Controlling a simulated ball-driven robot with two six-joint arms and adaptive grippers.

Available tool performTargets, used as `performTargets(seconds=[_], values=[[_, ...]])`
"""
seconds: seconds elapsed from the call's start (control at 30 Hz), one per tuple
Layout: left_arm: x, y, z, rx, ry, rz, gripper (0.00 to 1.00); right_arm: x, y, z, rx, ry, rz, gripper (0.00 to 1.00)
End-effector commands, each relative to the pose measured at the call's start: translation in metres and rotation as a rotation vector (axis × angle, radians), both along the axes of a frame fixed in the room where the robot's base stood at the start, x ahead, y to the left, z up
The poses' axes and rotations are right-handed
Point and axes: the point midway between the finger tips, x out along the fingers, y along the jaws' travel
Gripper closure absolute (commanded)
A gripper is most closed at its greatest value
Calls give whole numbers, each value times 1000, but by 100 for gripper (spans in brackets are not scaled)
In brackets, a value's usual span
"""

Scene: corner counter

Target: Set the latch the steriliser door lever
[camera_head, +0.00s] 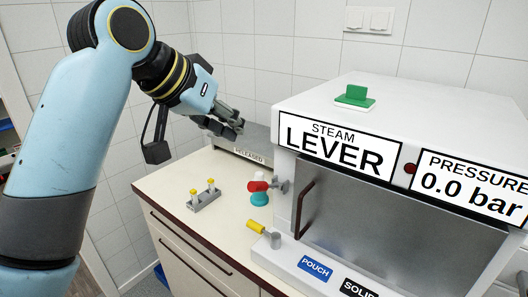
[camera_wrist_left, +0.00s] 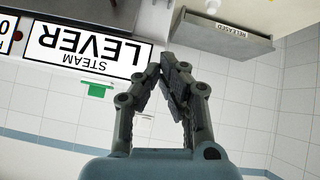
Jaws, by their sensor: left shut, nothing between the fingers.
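The steriliser (camera_head: 430,110) is a white box with signs reading STEAM LEVER and PRESSURE 0.0 bar. Its grey door (camera_head: 375,225) looks shut and has a dark upright handle (camera_head: 303,205) at its left. My left gripper (camera_head: 238,126) is shut and empty, above and behind the lever, near the STEAM LEVER sign and apart from the lever. Its closed fingers show in the left wrist view (camera_wrist_left: 168,72), where the scene is upside down. My right gripper is not in view.
A grey tray labelled RELEASED (camera_head: 240,150) stands behind the lever. The counter's front left is clear.

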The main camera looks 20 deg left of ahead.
Motion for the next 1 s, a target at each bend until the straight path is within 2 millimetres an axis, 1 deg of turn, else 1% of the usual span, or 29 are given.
performTargets(seconds=[0.07,0.33,0.47,0.57,0.67,0.93,0.97,1.0], values=[[2,0,4,0,-4,0,100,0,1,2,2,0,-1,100],[2,0,2,-1,-4,1,100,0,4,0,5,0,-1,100],[6,-2,-1,-2,-3,1,100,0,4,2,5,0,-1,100],[14,-6,-10,-4,-1,1,100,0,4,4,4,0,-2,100],[26,-12,-23,-5,1,1,100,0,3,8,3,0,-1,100],[65,-28,-62,-2,-1,0,100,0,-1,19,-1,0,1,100],[69,-30,-67,-1,-1,1,100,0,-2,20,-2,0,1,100],[64,-30,-73,1,3,1,100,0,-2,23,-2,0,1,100]])
